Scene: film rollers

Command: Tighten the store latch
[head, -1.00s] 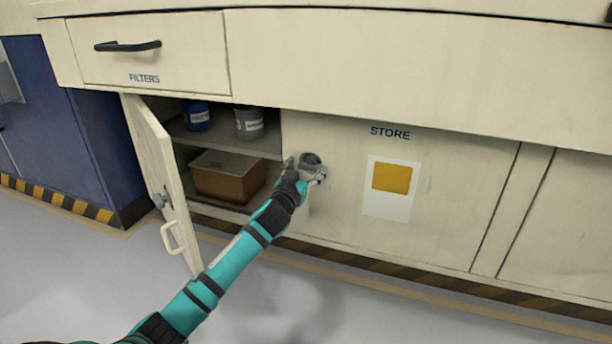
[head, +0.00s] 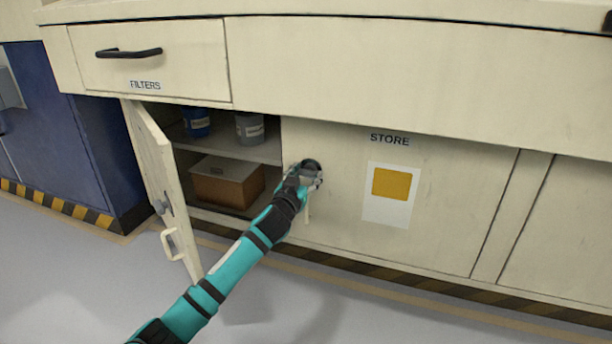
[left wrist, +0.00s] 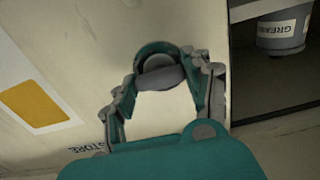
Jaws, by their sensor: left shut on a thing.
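In the left wrist view, the latch (left wrist: 160,76) shows as a grey bar on a round base, between the two fingers of the left gripper (left wrist: 166,88). My right gripper is in neither view.
Left of the latch, a cabinet door (head: 160,175) stands open into the room. Inside the cabinet are a brown box (head: 222,185), a blue can (head: 196,122) and a grey can (head: 249,128). The FILTERS drawer (head: 150,60) above is shut.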

